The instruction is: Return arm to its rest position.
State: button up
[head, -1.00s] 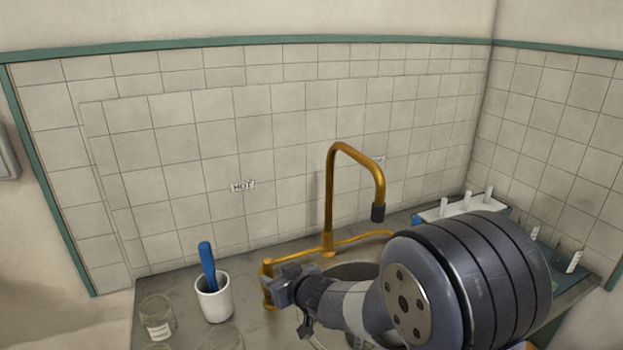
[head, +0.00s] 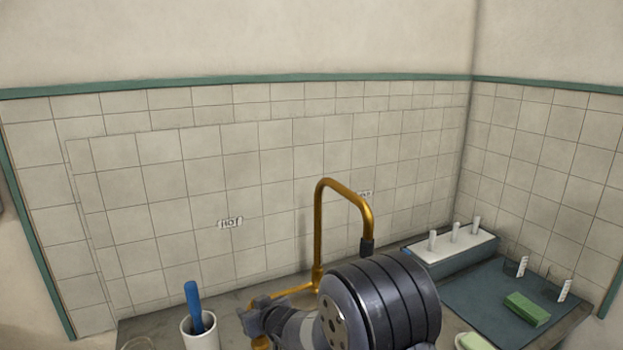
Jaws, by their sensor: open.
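My gripper (head: 262,318) shows at the bottom middle of the head view, at the end of my arm, in front of the brass tap (head: 318,235). Its jaws are small here and partly hidden by my wrist, and I see nothing held in them. It is close to the tap's left handle, and I cannot tell whether they touch. My large dark wrist joint hides the sink and the lower right of the tap.
A white cup (head: 201,334) with a blue-handled tool (head: 193,306) stands left of my gripper. At right are a white-topped rack (head: 450,250) with pegs, a dark mat (head: 480,297) and a green sponge (head: 527,309). Tiled walls (head: 200,180) close the back and right.

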jog(key=v, duration=1.1)
jog(key=x, duration=1.1)
jog(key=shift+w+f+b, duration=0.1)
jog(key=shift+f+b, duration=0.2)
jog(key=shift+b, duration=0.2)
jog(key=shift+s+r+b, duration=0.15)
jog(key=shift+s+b, duration=0.05)
jog(key=shift+b, duration=0.75)
jog(key=shift+t+y+b, duration=0.3)
jog(key=shift+t+b, duration=0.1)
jog(key=shift+b, duration=0.45)
jog(key=b, duration=0.2)
jog(key=t+b, duration=0.1)
jog(key=b, duration=0.1)
jog(key=shift+s+d+y, duration=0.2)
jog(key=shift+s+y, duration=0.1)
jog(key=shift+s, duration=0.05)
jog(key=b, duration=0.2)
jog(key=shift+s+d+t+b, duration=0.1)
jog(key=shift+s+t+b, duration=0.1)
jog(key=shift+t+b, duration=0.2)
